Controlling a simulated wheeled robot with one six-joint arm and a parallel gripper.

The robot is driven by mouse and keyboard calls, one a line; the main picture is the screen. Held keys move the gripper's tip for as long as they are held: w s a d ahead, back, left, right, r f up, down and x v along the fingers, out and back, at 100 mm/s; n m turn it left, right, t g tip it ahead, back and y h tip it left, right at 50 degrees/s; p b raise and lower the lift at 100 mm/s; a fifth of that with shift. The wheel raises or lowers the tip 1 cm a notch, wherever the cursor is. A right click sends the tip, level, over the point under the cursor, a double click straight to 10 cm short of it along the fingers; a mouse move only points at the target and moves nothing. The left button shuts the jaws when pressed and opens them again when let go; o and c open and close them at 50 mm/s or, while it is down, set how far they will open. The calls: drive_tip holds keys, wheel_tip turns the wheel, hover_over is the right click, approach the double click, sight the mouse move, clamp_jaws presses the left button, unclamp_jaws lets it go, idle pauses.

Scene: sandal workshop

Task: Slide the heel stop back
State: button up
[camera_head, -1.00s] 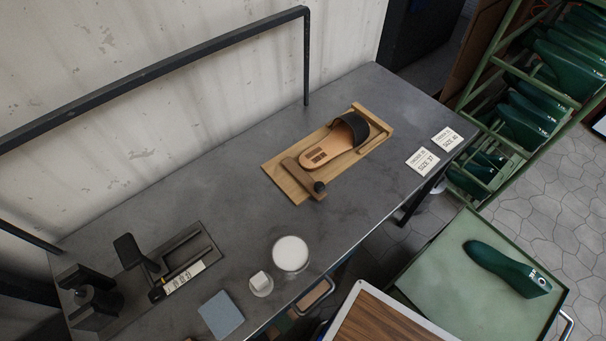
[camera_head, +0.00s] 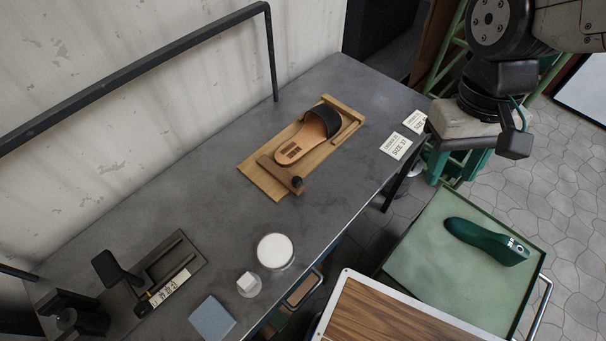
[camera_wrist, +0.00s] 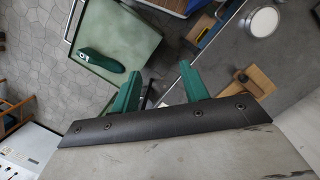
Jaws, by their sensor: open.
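The heel stop (camera_head: 279,174) is a brown wooden crossbar with a dark knob (camera_head: 297,182). It lies across the near-left end of a light wooden board (camera_head: 262,187) on the grey bench. A tan sandal (camera_head: 293,150) with a black strap lies on the board, its heel end close to or against the stop; I cannot tell if they touch. My gripper (camera_wrist: 158,88) is open and empty, with two green fingers spread apart. In the head view it hangs at the upper right, right of the bench and well away from the stop. The wrist view shows part of the board (camera_wrist: 263,80).
Two size cards (camera_head: 396,146) lie right of the board. A green-topped trolley (camera_head: 420,262) carries a green shoe last (camera_head: 487,242). A black fixture (camera_head: 165,270), a round white-topped container (camera_head: 275,250) and a blue-grey pad (camera_head: 212,317) occupy the bench front. A black rail (camera_head: 150,78) runs along the wall.

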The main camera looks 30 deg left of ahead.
drive_tip(key=s+a+f+n+t, duration=0.1)
drive_tip(key=a+f, duration=0.5)
drive_tip(key=a, duration=0.4)
drive_tip(key=s+a+f, duration=0.1)
drive_tip(key=a+f, duration=0.5)
drive_tip(key=a, duration=0.4)
drive_tip(key=m+y, duration=0.1)
hover_over(297, 179)
drive_tip(key=shift+s+d+f+t, duration=0.15)
drive_tip(key=shift+f+t, duration=0.15)
drive_tip(key=shift+f, duration=0.35)
drive_tip(key=shift+a, duration=0.2)
drive_tip(key=shift+m, duration=0.3)
wheel_tip(297, 179, down, 8)
drive_tip(key=shift+r, duration=0.15)
clamp_jaws()
